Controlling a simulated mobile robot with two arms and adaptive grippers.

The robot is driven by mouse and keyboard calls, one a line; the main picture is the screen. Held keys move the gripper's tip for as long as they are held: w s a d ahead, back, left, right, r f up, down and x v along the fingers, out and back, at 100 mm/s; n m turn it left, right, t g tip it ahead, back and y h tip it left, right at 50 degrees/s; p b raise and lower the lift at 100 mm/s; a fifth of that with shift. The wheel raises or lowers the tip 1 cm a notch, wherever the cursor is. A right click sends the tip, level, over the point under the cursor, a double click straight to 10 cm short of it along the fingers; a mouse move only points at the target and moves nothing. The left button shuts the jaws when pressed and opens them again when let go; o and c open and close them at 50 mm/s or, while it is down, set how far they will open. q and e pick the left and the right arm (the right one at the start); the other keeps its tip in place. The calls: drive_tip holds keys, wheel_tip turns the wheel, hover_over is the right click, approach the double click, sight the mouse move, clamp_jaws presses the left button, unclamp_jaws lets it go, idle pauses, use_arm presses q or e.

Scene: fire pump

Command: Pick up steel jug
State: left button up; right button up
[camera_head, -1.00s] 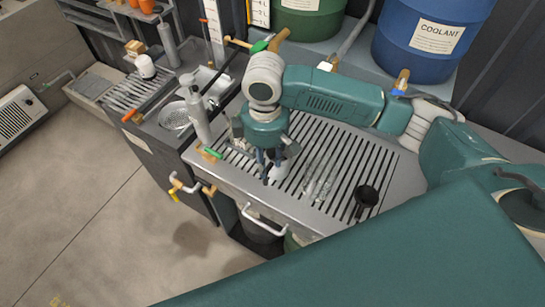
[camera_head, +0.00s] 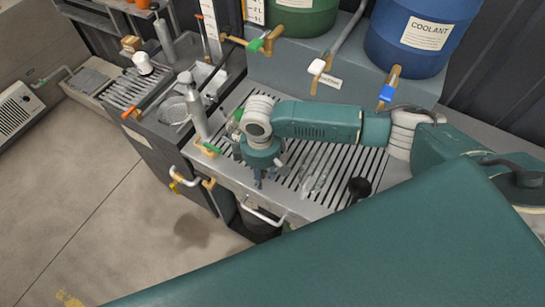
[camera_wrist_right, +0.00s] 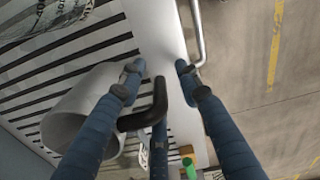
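The steel jug (camera_wrist_right: 72,118) is a grey cylinder with a black bent handle (camera_wrist_right: 150,112) in the right wrist view. In the head view it is mostly hidden behind my right gripper. My right gripper (camera_head: 265,181) points down over the front left of the slatted drain top. In the wrist view its fingers (camera_wrist_right: 160,68) are spread, with the handle between them. The left-hand finger overlaps the jug's side; I cannot tell whether it touches. My left gripper is not in view.
Clear glassware (camera_head: 315,175) and a black round vessel (camera_head: 359,188) stand right of the gripper on the slatted top (camera_head: 340,165). A rail handle (camera_head: 262,215) runs along the front edge. Blue and green drums stand behind.

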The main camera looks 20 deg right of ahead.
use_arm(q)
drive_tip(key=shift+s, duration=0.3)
use_arm(e)
clamp_jaws()
drive_tip(key=shift+r, duration=0.25)
